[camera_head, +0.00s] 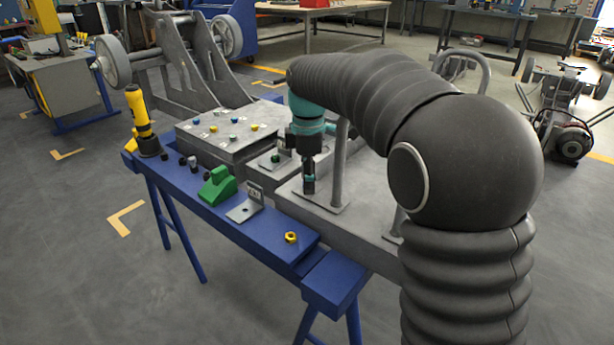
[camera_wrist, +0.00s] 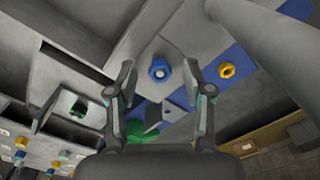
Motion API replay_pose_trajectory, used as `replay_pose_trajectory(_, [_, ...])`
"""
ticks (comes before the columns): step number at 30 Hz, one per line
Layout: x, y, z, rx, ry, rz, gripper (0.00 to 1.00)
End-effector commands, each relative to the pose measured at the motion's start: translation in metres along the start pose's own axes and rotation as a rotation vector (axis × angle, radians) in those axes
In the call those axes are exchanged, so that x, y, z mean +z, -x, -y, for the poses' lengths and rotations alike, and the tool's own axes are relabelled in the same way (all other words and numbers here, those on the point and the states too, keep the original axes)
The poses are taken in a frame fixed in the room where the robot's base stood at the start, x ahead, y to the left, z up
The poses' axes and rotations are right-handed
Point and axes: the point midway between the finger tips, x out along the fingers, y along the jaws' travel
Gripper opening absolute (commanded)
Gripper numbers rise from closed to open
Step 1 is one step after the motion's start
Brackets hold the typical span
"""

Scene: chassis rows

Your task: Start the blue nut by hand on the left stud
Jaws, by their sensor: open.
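The blue nut (camera_wrist: 160,70) shows in the wrist view on a grey surface, with a pale spot in its bore; I cannot tell whether that is a stud end. My gripper (camera_wrist: 163,85) is open, with one finger on each side of the nut in the picture and neither seen to touch it. In the head view my gripper (camera_head: 308,186) points down over the grey chassis, and this blue nut cannot be made out there. A small bracket with a dark green-tinged fitting (camera_head: 276,157) stands left of the gripper; it also shows in the wrist view (camera_wrist: 78,107). I cannot tell which stud is the left one.
A yellow nut (camera_head: 291,237) lies on the blue bench edge (camera_head: 262,226). A metal angle bracket (camera_head: 246,205) and a green block (camera_head: 218,187) stand nearby. A grey plate (camera_head: 200,138) bears several coloured nuts. A yellow-black tool (camera_head: 138,112) stands upright at left. A grey post (camera_head: 339,165) rises beside my gripper.

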Motion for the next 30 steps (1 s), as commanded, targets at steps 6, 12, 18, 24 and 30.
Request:
replay_pose_trajectory(6, [0.000, 0.009, -0.001, 0.003, 0.000, -0.001, 0.51])
replay_pose_trajectory(12, [0.000, 0.042, -0.002, 0.004, 0.000, -0.001, 0.51])
replay_pose_trajectory(18, [0.000, 0.082, -0.002, 0.004, 0.000, -0.001, 0.51])
replay_pose_trajectory(24, [0.000, 0.109, -0.002, 0.002, 0.000, 0.000, 0.51])
replay_pose_trajectory(30, [0.000, 0.119, -0.001, -0.001, 0.000, 0.000, 0.51])
